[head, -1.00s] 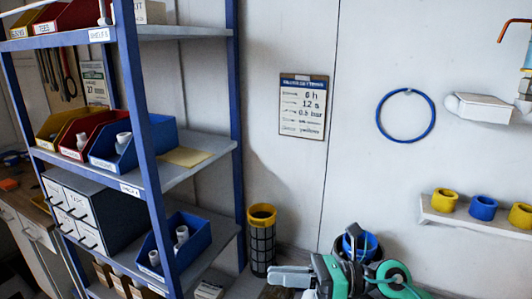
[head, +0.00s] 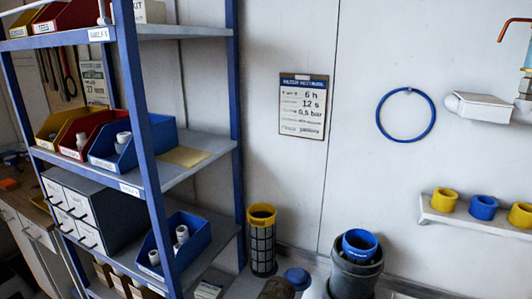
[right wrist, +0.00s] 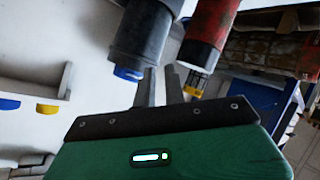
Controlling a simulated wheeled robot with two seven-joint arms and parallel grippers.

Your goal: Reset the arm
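No arm or gripper of mine shows in the head view. In the right wrist view my right gripper (right wrist: 162,86) shows beyond its green and black housing. Its two grey fingers stand close together, with nothing seen held between them. Past the fingers are a dark grey cylinder (right wrist: 146,38) with a blue end and a red cylinder (right wrist: 211,32). I cannot tell whether the fingertips touch either one. My left gripper is in neither view.
A blue-framed shelf (head: 147,150) with bins stands at left. A dark mesh basket (head: 262,245) with a yellow rim and a grey container (head: 356,276) with a blue ring stand low by the wall. A ledge (head: 470,218) carries yellow and blue rings.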

